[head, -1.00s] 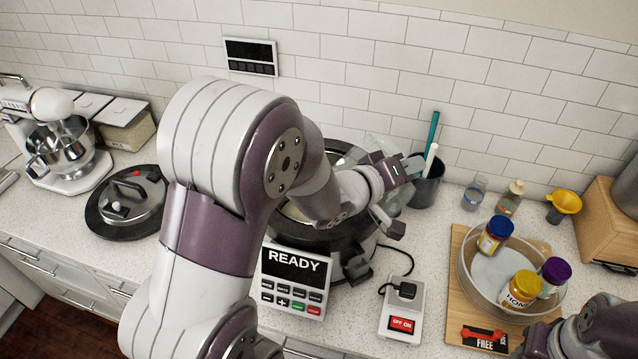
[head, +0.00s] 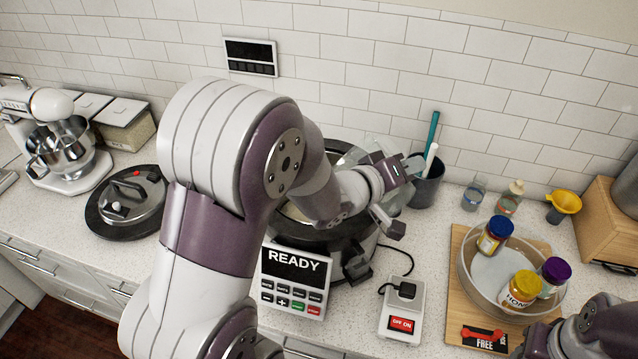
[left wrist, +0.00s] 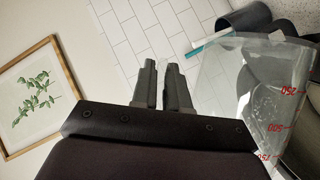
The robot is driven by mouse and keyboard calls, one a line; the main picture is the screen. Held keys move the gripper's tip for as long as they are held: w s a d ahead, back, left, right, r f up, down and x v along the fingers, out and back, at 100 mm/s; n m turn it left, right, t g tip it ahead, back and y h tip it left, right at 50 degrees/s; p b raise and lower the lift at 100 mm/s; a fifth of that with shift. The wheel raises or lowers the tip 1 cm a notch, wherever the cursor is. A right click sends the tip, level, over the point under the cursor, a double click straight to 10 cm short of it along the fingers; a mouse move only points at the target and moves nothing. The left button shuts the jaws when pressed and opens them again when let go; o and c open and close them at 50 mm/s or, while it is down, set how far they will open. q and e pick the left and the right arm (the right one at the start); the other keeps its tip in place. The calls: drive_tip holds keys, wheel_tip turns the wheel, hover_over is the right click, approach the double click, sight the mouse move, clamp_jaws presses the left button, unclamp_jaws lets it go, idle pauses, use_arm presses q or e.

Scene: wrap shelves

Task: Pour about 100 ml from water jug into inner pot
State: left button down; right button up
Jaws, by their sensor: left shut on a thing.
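The clear water jug (head: 376,147) is tilted above the cooker, mostly hidden behind my left arm in the head view. In the left wrist view the jug (left wrist: 240,75) shows red volume marks and leans beside the fingers. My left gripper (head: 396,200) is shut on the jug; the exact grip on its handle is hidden. The fingers also show in the left wrist view (left wrist: 162,85). The inner pot (head: 292,212) sits in the dark round cooker, largely covered by my arm. A stream or water level cannot be made out. My right gripper (head: 575,338) is partly in view at bottom right.
The cooker's panel (head: 293,280) reads READY. An off/on switch box (head: 402,312) stands right of it. A dark utensil cup (head: 427,185) is close behind the jug. A glass bowl (head: 467,285) with jars stands right. The lid (head: 126,203) lies left.

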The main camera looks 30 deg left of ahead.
use_arm(q)
drive_tip(key=shift+d+r, duration=0.15)
drive_tip(key=shift+d, duration=0.05)
drive_tip(key=w+d+f+m+y+b, duration=0.1)
drive_tip(key=d+f+m+y+b, duration=0.3)
drive_tip(key=f+m, duration=0.4)
drive_tip(key=shift+d+f+b, duration=0.75)
drive_tip(key=shift+f+b, duration=0.05)
idle(1.3)
